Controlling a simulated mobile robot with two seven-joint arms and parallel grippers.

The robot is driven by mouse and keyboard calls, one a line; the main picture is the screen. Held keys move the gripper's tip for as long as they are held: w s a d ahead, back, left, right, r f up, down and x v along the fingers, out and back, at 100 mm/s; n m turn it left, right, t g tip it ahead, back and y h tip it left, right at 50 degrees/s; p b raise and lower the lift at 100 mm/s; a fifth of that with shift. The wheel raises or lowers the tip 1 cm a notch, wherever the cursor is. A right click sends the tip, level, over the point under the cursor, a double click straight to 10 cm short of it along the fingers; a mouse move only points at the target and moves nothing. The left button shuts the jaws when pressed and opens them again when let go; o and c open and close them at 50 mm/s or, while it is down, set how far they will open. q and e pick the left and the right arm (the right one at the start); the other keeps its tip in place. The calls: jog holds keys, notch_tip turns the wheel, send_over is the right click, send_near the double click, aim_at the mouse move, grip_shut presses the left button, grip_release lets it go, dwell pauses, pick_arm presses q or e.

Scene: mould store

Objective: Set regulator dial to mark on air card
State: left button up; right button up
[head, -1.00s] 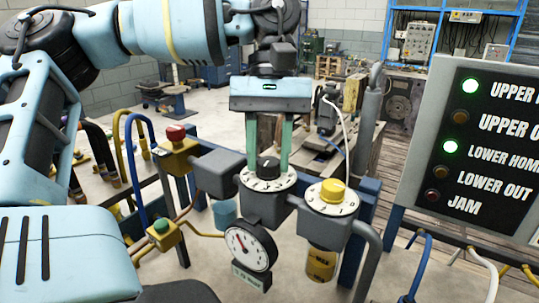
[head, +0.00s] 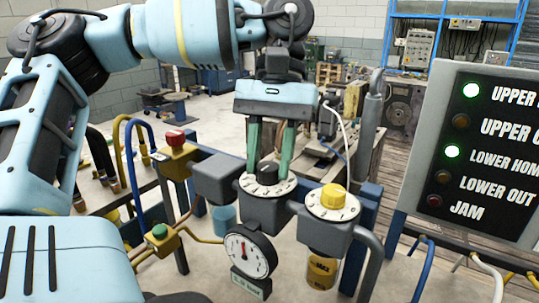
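The regulator dial is a black knob (head: 267,173) on a white marked ring (head: 250,186), on top of a grey body. My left gripper (head: 268,170) points down over it. Its two green fingers stand on either side of the knob and appear closed on it; the exact contact is small to see. Below, a round pressure gauge (head: 262,246) has its red needle pointing nearly straight up. A small pale green card (head: 250,285) hangs under the gauge; its writing is too small to read. My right gripper is not in view.
A yellow knob (head: 334,196) on a similar white ring stands close right. Yellow boxes with a red button (head: 175,138) and a green button (head: 160,231) stand left. A lamp panel (head: 480,150) is at right, with UPPER and LOWER HOME lamps lit green.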

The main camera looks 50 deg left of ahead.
pick_arm(q)
jog(key=o, duration=0.4)
jog(key=v, duration=0.7)
jog(key=shift+w+a+r, duration=0.1)
jog(key=shift+w+r, duration=0.1)
jog(key=shift+r, duration=0.15)
dwell(0.4)
